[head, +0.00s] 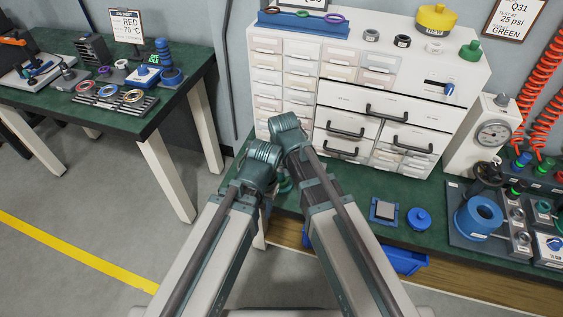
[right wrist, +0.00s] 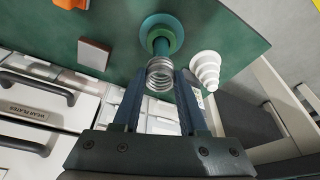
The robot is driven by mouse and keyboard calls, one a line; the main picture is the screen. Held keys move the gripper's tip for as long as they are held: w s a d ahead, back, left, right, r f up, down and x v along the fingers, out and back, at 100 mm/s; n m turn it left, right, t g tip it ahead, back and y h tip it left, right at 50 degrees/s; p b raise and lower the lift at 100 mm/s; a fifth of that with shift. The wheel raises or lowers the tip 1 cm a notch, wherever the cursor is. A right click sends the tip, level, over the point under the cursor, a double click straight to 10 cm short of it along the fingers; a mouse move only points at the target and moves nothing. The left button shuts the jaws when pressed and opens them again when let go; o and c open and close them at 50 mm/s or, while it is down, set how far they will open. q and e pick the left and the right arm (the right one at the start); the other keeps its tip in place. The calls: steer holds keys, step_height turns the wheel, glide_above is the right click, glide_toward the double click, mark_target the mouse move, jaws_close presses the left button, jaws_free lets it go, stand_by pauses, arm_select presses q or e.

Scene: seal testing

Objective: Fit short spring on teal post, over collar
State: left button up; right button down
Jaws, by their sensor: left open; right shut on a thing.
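My right gripper (right wrist: 160,85) is shut on the short spring (right wrist: 159,74), a coil of silvery wire held between the fingertips in the right wrist view. The teal post (right wrist: 160,46) with its wider round base and collar is just beyond the spring. The spring's far end overlaps the post's near end in the picture. I cannot tell whether it is around the post or only in front of it. My left gripper (head: 264,160) is open near the workbench front in the head view. Its fingers are largely hidden, and the arms' wrists hide the post and spring there.
A white stepped cone (right wrist: 206,70) stands close right of the post. A brown-topped block (right wrist: 94,53) and an orange thing (right wrist: 71,3) lie left. The drawer cabinet (head: 305,150) rises behind the wrists. A blue tray (head: 383,211) and blue knob (head: 419,219) lie right.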

steer(key=shift+f+b, duration=0.45)
steer(key=shift+b, duration=0.05)
steer(key=shift+c, duration=1.8)
jaws_free()
steer(key=shift+r, duration=0.1)
step_height(320, 180, up, 7)
steer(key=p, duration=0.7)
